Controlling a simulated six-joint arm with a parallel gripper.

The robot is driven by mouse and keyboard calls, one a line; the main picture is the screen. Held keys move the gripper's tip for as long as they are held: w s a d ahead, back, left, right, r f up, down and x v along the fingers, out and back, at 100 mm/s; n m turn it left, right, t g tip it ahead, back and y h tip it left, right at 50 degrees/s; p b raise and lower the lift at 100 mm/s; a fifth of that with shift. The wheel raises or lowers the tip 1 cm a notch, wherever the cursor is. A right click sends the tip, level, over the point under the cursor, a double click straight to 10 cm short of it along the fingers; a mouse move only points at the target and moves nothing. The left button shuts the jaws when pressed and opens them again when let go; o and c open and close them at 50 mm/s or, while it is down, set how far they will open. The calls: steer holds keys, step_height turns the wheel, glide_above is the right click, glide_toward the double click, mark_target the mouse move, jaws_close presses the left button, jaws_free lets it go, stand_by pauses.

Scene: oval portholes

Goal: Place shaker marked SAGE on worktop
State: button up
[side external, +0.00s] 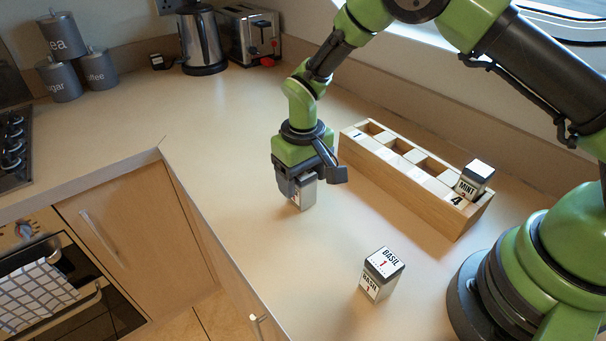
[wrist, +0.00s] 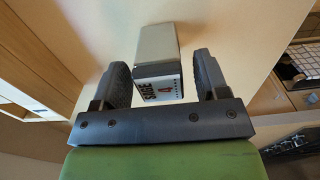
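The shaker marked SAGE 4 (wrist: 158,80) is a white and grey box-shaped shaker. In the side view it (side external: 305,196) appears to stand on the bare worktop (side external: 235,240), partly hidden by my gripper (side external: 312,181). In the wrist view my gripper (wrist: 161,66) is open, with one finger on each side of the shaker. A gap shows between the shaker and the right finger. The left finger is very close to it, and I cannot tell whether they touch.
A wooden rack (side external: 405,180) with several slots stands right of my gripper, with the MINT shaker (side external: 474,180) at its slot 4 end. The BASIL shaker (side external: 382,273) stands upright nearer the front. Canisters, a kettle (side external: 202,40) and a toaster (side external: 250,35) are at the back.

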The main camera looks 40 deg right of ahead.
step_height(320, 180, up, 13)
steer(key=s+d+r+m+t+y, duration=0.1)
steer(key=s+d+r+m+t, duration=0.2)
steer(key=s+r, duration=0.7)
steer(key=s+d+r+t, duration=0.1)
steer(key=s+r+t, duration=0.1)
steer(key=s, duration=0.4)
steer(key=s+d+r+m+t+y, duration=0.1)
steer(key=s+d+r+t, duration=0.1)
steer(key=s, duration=0.4)
steer(key=shift+d, duration=0.15)
